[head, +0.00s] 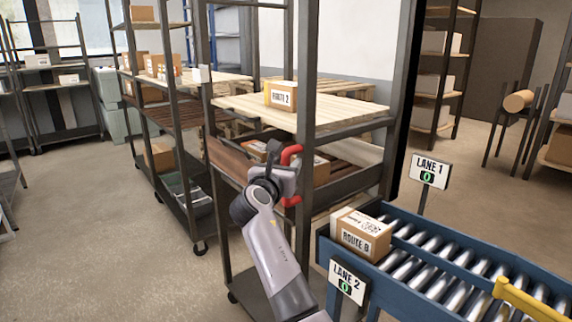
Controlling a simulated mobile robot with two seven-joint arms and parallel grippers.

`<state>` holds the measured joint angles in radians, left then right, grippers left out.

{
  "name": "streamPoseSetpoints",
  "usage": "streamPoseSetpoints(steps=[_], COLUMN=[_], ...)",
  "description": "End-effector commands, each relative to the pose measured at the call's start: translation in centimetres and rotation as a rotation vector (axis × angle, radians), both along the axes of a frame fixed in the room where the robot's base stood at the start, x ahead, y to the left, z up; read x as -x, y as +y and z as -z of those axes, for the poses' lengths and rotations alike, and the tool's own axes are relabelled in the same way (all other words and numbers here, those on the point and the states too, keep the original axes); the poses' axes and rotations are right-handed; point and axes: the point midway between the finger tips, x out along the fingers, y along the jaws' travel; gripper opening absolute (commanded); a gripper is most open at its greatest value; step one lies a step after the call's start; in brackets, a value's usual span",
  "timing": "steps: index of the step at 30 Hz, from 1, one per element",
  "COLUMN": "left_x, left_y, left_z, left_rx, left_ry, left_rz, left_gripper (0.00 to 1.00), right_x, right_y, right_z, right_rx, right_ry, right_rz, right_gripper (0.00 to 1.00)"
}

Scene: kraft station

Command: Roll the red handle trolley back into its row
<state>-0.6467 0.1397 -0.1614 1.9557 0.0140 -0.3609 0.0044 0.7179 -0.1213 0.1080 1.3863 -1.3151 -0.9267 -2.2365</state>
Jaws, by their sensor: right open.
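The red handle (286,202) is fixed to the near post of a tall dark-framed trolley (307,110) with wooden shelves. My right gripper (287,180) is open at the red handle and hides its middle. I cannot tell whether the jaws are around the handle or just in front of it. The trolley stands nearest to me, right of another shelf trolley (170,130) in the line behind it. A box marked ROUTE 2 (281,95) sits on the trolley's upper shelf, and boxes lie on the shelf below. My left gripper is out of view.
A blue roller conveyor (420,262) stands close at the right of the trolley, with a ROUTE B box (361,233) on its end. Signs LANE 1 (431,171) and LANE 2 (348,280) stand beside it. The floor (90,230) at left is clear.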

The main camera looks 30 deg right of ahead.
Motion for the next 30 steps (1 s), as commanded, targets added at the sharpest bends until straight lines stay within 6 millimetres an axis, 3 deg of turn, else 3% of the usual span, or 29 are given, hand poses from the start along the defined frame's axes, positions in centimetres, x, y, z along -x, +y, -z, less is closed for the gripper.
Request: streamPoseSetpoints(steps=[11, 16, 30], left_x=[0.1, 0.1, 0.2], left_y=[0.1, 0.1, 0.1], left_z=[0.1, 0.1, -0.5], left_rx=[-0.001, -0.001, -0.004], left_ry=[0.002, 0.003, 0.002], left_rz=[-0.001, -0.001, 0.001], left_gripper=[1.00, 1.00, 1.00], right_x=[-0.5, -0.4, -0.7], right_y=[-0.6, -0.6, -1.5], right_z=[0.0, 0.0, -0.3], right_rx=[-0.002, -0.002, 0.001], right_ry=[-0.001, -0.001, -0.001], right_rz=[0.000, 0.000, 0.000], right_gripper=[0.46, 0.00, 0.00])
